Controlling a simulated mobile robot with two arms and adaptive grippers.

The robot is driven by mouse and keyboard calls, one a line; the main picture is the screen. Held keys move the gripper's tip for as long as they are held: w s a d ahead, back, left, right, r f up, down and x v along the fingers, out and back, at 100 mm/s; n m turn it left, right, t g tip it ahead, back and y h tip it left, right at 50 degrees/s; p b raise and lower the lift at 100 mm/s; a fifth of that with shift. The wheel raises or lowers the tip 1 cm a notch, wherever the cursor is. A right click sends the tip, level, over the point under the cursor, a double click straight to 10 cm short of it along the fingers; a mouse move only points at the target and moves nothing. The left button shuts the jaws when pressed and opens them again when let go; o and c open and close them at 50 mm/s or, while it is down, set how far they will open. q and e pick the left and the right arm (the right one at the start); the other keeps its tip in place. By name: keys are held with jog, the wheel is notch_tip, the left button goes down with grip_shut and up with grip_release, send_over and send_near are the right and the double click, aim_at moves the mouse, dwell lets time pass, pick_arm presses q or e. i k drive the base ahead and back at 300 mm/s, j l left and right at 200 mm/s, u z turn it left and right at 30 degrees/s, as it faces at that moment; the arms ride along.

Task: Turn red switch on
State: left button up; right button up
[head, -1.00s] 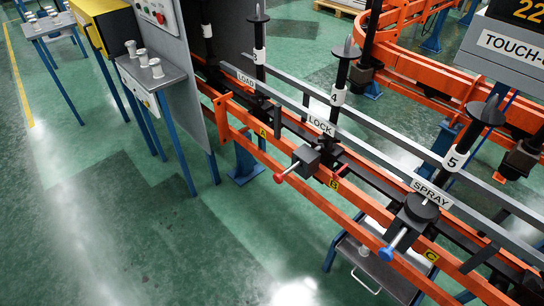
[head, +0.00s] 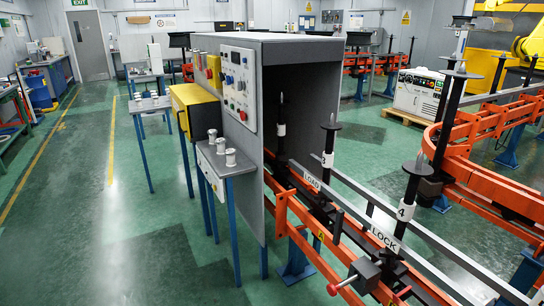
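A white control panel (head: 239,84) with several small buttons and knobs is on the side of a grey booth (head: 300,48). A yellow box (head: 192,108) is fixed to the booth's side below. Neither of my grippers is in view.
An orange conveyor rail (head: 330,262) with upright spindles runs from the booth to the lower right. The green floor (head: 110,245) at left is open, with yellow lines. Benches stand farther back.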

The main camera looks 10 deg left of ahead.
aim_at(209, 73)
jog(key=i+j+u, duration=1)
jog(key=i+u, duration=0.35)
jog(key=i+j, duration=0.1)
jog(key=i, duration=0.4)
jog(key=i+z, duration=0.1)
jog(key=i, duration=0.4)
jog(key=i+j, duration=0.2)
jog(key=i, duration=0.3)
jog(key=i+j+z, duration=0.15)
jog(key=i, duration=0.35)
